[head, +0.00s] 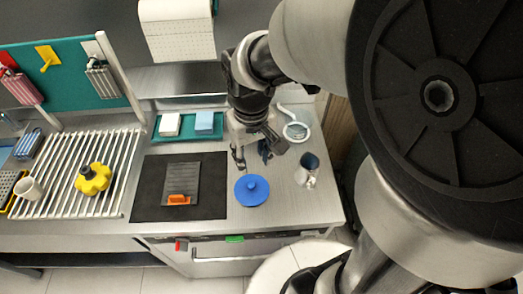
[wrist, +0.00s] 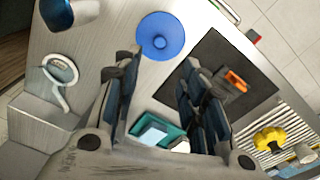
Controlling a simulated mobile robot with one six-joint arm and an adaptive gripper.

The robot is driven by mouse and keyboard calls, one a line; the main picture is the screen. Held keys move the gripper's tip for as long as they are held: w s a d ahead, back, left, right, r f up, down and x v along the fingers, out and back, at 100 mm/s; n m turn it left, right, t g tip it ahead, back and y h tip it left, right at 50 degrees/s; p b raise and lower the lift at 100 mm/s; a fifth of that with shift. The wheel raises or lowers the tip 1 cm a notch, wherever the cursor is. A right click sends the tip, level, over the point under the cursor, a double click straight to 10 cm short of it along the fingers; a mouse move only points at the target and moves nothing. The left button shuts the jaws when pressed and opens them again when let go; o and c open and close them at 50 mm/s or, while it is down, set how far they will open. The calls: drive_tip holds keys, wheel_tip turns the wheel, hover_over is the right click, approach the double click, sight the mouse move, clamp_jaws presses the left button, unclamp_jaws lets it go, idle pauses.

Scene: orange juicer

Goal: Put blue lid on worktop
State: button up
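The blue lid (head: 251,189) is a round disc with a knob in its middle. It lies flat on the steel worktop (head: 290,212), right of the black mat, with nothing touching it. It also shows at the top of the wrist view (wrist: 160,35). My gripper (head: 252,160) is above the worktop, behind the lid in the head view. In the wrist view my gripper (wrist: 158,75) has its two fingers wide apart with nothing held between them.
The black mat (head: 150,200) bears a grey board with an orange handle (head: 179,199). A metal jug (head: 307,170) and a round strainer (head: 296,130) stand at right. A teal tray (head: 188,134) holds two blocks. A drying rack (head: 80,170) at left bears a yellow knob-shaped part and a cup.

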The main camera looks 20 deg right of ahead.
drive_tip(key=s+d+r+t, duration=0.1)
drive_tip(key=s+r+t, duration=0.3)
drive_tip(key=s+r, duration=0.6)
drive_tip(key=s, duration=0.2)
drive_tip(key=shift+s+m, duration=0.4)
